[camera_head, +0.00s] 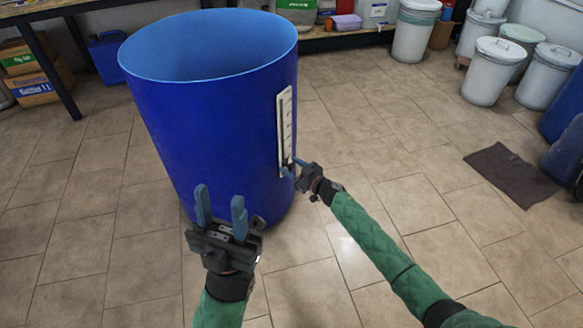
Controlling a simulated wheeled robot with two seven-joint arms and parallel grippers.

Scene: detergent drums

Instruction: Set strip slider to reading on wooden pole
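A large open blue drum (212,125) stands upright on the tiled floor in front of me. A white strip (286,115) with dark marks runs upright on the right part of its wall. My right gripper (291,168) is at the strip's lower end, where a small slider may be. Its fingers partly cover that spot, and I cannot tell whether they are shut on anything. My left gripper (220,199) points up in front of the drum's lower wall, fingers apart and empty. I make out no wooden pole, and the strip's numbers are too small to read.
A dark mat (510,174) lies on the floor at right. Several lidded bins (492,72) stand at the back right, and blue drums at the right edge. A blue canister (108,57) and a table are at back left.

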